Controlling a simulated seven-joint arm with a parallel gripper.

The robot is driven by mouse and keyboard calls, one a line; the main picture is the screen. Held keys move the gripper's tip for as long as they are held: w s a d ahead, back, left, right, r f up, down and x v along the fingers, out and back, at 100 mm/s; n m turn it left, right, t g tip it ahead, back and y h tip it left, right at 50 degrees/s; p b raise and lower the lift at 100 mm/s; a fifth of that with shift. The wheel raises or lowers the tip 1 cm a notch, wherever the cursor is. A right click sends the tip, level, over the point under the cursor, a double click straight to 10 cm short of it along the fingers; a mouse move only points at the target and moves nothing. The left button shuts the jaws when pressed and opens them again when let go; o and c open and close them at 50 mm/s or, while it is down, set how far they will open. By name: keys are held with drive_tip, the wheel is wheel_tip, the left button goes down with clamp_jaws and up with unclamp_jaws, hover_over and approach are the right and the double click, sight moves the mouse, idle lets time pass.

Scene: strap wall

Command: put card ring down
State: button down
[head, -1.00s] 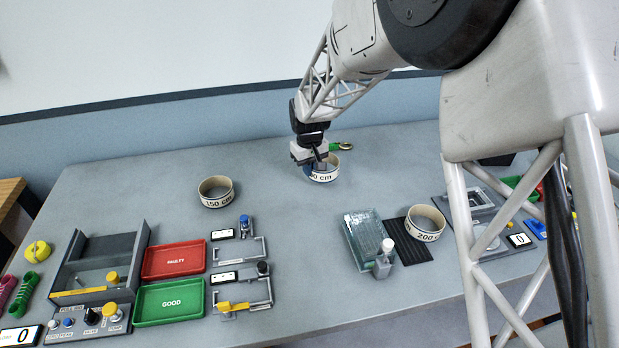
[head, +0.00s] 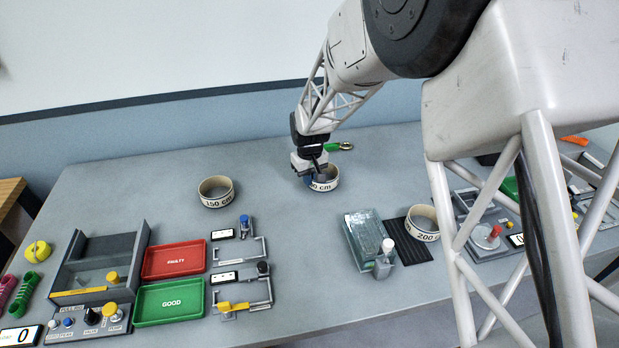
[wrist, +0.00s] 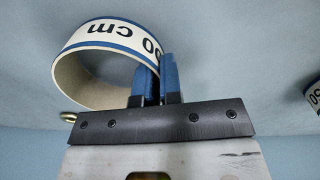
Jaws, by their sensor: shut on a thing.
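The card ring (head: 325,186) is a white band with blue edges and a label ending in "cm", its first figures partly covered. It is near the back middle of the grey table (head: 290,240). My gripper (head: 318,170) is shut on one side of its wall. In the wrist view, my blue fingers (wrist: 156,82) pinch the wall of the ring (wrist: 85,50), one finger inside and one outside. The ring looks roughly upright on its edge, low over or on the table; I cannot tell whether it touches.
A green-handled item (head: 338,147) lies just behind. Red (head: 174,259) and green (head: 169,302) trays sit front left. The table between is clear.

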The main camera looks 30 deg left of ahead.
drive_tip(key=c, duration=1.3)
unclamp_jaws()
drive_tip(key=shift+r, duration=0.1)
wheel_tip(320, 180, up, 12)
idle(0.3)
